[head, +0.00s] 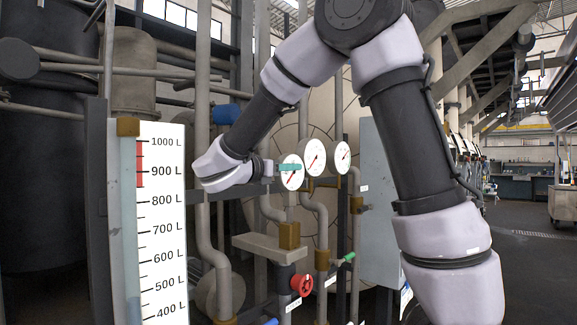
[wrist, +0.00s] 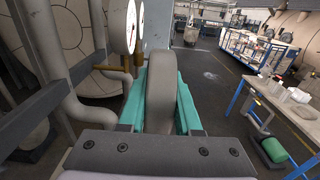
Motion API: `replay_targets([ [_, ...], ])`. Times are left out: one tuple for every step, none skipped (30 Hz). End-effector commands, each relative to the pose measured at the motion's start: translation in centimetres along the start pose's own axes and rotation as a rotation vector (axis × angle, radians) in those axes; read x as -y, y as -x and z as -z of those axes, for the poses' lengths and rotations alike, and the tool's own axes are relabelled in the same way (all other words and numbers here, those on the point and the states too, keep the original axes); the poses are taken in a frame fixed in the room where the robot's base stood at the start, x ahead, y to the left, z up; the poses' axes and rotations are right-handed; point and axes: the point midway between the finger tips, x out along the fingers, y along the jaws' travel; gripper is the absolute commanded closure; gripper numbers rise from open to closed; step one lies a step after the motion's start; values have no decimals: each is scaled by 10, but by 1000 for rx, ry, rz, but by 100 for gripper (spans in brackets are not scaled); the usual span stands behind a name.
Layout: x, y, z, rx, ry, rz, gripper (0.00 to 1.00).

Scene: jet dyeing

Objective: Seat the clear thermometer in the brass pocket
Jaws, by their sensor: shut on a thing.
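My gripper (head: 289,167) has teal fingers and is shut on a round dial thermometer (head: 291,180) with a white face and red needle. In the wrist view, the thermometer (wrist: 160,92) is a grey rounded body, seen edge-on between the teal fingers (wrist: 160,115). Its lower end and any stem cannot be made out. A brass fitting (head: 289,236) stands on a pipe below the held dial. More brass fittings show on the neighbouring pipes, at the middle (head: 322,260) and right (head: 356,205). I cannot tell which is the pocket, nor whether the thermometer touches one.
Two white dials, one (head: 315,157) and another (head: 342,157), stand close right of the held one. A grey ledge (head: 268,246), red valve wheel (head: 302,285) and green handle (head: 348,257) sit below. A litre scale (head: 162,215) stands at left. Open floor (wrist: 215,100) lies beyond.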

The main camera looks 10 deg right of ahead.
Motion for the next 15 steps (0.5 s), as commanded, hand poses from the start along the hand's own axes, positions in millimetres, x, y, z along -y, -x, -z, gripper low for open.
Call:
replay_targets([
  [0, 0, 1, 0, 0, 0, 100],
  [0, 0, 2, 0, 0, 0, 100],
  [0, 0, 3, 1, 0, 0, 100],
  [0, 0, 4, 1, 0, 0, 100],
  [0, 0, 5, 1, 0, 0, 100],
  [0, 0, 6, 1, 0, 0, 100],
  [0, 0, 6, 1, 0, 0, 100],
  [0, 0, 7, 1, 0, 0, 100],
  [0, 0, 8, 1, 1, 0, 100],
  [0, 0, 9, 1, 1, 0, 100],
  [0, 0, 10, 1, 1, 0, 100],
  [0, 0, 11, 1, 1, 0, 100],
  [0, 0, 12, 1, 1, 0, 100],
  [0, 0, 12, 1, 1, 0, 100],
  [0, 0, 13, 1, 1, 0, 100],
])
